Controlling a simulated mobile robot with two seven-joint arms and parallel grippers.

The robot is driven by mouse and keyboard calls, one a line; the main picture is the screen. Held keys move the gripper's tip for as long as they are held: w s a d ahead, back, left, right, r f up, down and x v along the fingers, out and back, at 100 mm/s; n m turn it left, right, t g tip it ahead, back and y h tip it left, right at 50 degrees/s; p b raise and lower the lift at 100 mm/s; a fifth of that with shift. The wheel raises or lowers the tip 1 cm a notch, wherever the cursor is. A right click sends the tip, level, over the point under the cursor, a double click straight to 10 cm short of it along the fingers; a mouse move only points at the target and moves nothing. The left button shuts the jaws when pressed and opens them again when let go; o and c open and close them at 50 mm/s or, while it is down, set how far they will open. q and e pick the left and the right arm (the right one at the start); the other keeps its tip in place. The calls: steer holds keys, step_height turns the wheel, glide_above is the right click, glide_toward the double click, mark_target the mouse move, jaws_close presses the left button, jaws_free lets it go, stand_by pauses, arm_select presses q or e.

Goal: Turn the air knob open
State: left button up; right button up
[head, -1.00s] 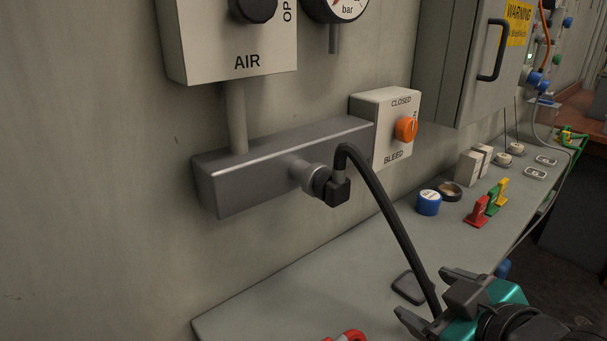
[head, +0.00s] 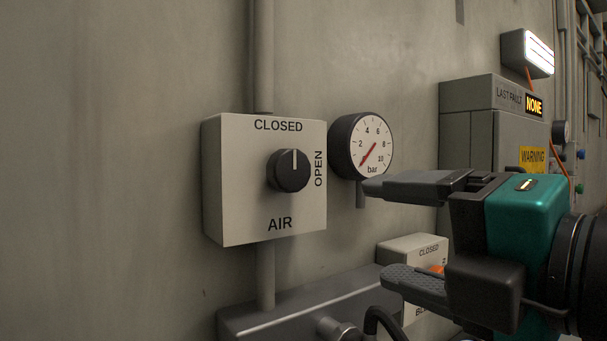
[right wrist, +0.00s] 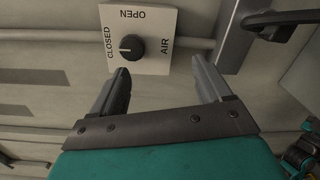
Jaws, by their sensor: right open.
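The air knob (head: 289,170) is a round black knob on a pale box (head: 225,215) marked CLOSED, OPEN and AIR, fixed to the wall. Its white line points up at CLOSED. My right gripper (head: 375,230) is open and empty, to the right of the box and a little lower, with its fingers pointing left. In the right wrist view the knob (right wrist: 132,47) lies beyond the fingertips, nearer the left finger, apart from both. The left gripper is not in view.
A pressure gauge (head: 361,146) hangs right of the air box, close to my upper finger; its red needle is near the low end. A grey manifold (head: 300,306) with a hose runs below. The bleed box (head: 405,248) is partly hidden behind my gripper.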

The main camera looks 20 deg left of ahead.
mark_target(295, 171)
step_height(295, 171, up, 5)
steer(key=s+n, duration=0.3)
steer(key=n, duration=0.1)
steer(key=shift+y, duration=0.3)
steer(key=x, duration=1.1)
steer(key=shift+w+a+f, duration=0.15)
steer(key=shift+w+a, duration=0.05)
steer(key=shift+w, duration=0.25)
steer(key=shift+w+a, duration=0.35)
steer(key=shift+a, duration=0.1)
steer(key=shift+c, duration=0.4)
steer(key=c, duration=1)
steer(key=shift+o, duration=0.2)
